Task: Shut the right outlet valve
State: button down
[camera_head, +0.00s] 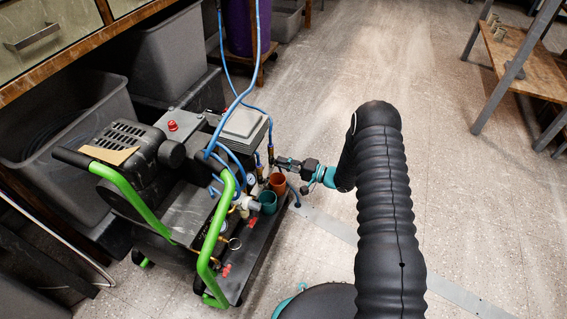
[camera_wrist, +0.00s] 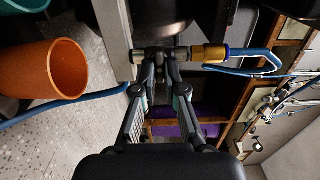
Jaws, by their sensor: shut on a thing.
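The right outlet valve (camera_wrist: 150,56) shows in the wrist view as a dark metal body joined to a brass fitting (camera_wrist: 208,53) with a blue hose. My gripper (camera_wrist: 161,66) has its fingertips closed in on the valve, one on each side of a part of it that they mostly hide. In the head view my gripper (camera_head: 280,163) reaches in from the right to the upright outlet fittings at the compressor's right end. Its fingertips and the valve's handle are too small there to tell the handle's angle.
The compressor (camera_head: 182,207) has green tube handles (camera_head: 146,208) and blue hoses (camera_head: 241,97) rising from it. An orange cup (camera_head: 278,183) and a teal cup (camera_head: 268,202) sit close below my gripper. Grey bins (camera_head: 62,130) stand at the left.

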jog(key=c, duration=1.2)
grip_release()
jog(key=shift+c, duration=0.2)
jog(key=v, duration=1.2)
